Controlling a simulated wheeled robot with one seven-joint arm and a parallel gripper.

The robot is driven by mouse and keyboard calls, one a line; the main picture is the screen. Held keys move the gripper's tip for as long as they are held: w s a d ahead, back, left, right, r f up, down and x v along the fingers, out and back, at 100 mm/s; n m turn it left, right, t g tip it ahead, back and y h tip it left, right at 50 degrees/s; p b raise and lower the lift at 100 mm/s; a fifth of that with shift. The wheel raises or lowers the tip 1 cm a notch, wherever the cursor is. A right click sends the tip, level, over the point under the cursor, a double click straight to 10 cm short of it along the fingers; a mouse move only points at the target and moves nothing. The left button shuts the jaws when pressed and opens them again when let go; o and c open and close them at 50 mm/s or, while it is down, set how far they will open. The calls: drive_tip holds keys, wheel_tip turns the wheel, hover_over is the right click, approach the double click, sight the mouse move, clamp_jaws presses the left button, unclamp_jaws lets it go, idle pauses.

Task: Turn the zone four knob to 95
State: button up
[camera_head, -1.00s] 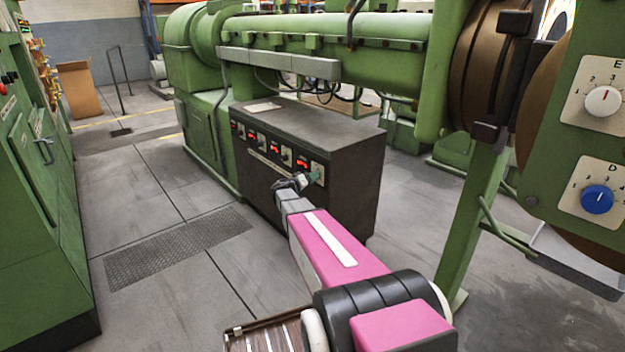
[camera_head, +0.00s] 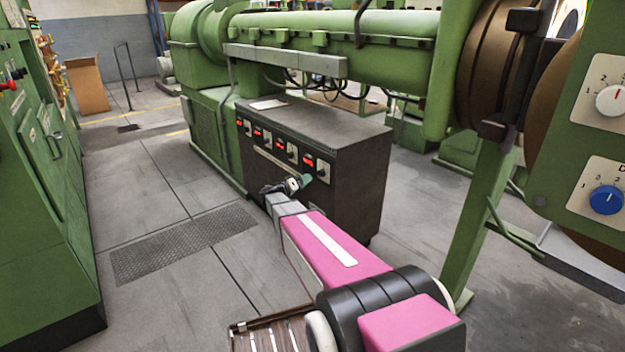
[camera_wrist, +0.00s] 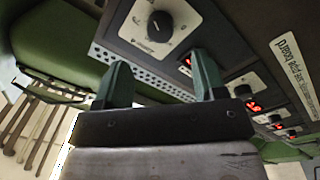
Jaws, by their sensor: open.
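A dark control cabinet (camera_head: 345,190) carries a row of knobs on pale plates, with red displays beside them. The knob at the right end of the row (camera_head: 322,169) is nearest my gripper (camera_head: 302,181). In the wrist view a black round knob (camera_wrist: 159,27) on a pale dial plate lies just beyond my gripper (camera_wrist: 160,68). Its two green fingers are apart and empty, with a gap between the fingertips and the knob. The zone labels and the knob's setting are too small to read.
The wrist view also shows further knobs and red displays (camera_wrist: 254,105) along the panel. A green extruder barrel (camera_head: 390,32) runs behind the cabinet. A green cabinet (camera_head: 50,220) stands at left. Grey floor (camera_head: 150,190) between them is clear apart from a grating.

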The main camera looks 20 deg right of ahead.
drive_tip(key=shift+v, duration=1.5)
drive_tip(key=shift+s, duration=0.1)
drive_tip(key=s+a+f+n+g+y, duration=0.1)
drive_tip(key=s+f+g+y, duration=0.2)
drive_tip(key=s, duration=0.5)
drive_tip(key=s+f+n+g+y, duration=0.1)
drive_tip(key=s+f+g+y, duration=0.15)
drive_tip(key=s+y, duration=0.4)
drive_tip(key=s+a+n+y, duration=0.2)
drive_tip(key=s+a+y, duration=0.6)
drive_tip(key=s+a, duration=0.4)
drive_tip(key=s, duration=0.3)
drive_tip(key=shift+s+f+n, duration=0.2)
drive_tip(key=shift+s+n, duration=0.15)
drive_tip(key=shift+n, duration=0.05)
